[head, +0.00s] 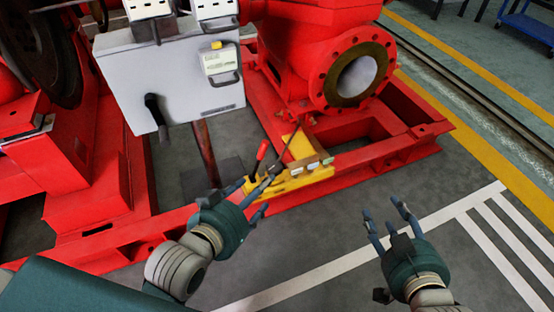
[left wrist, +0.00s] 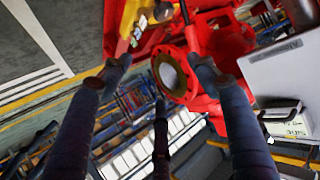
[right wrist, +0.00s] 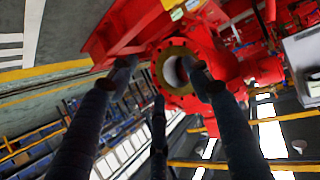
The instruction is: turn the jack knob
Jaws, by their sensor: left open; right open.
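A yellow jack (head: 292,183) sits on the red base frame below the pump, with a red-tipped handle (head: 262,150) and pale blocks along its edge. I cannot tell which part is its knob. Part of the jack also shows at the top of the left wrist view (left wrist: 131,14). My left gripper (head: 246,196) is open and empty at the jack's near left end; one finger overlaps the jack in the head view, and contact cannot be told. My right gripper (head: 385,212) is open and empty over the floor, right of the jack and apart from it.
The red pump's round flange (head: 358,75) stands behind the jack. A grey control box (head: 175,80) with a black lever (head: 155,108) hangs at upper left. The red base frame (head: 385,158) borders the work area. Grey floor with white lines (head: 330,268) is clear at right.

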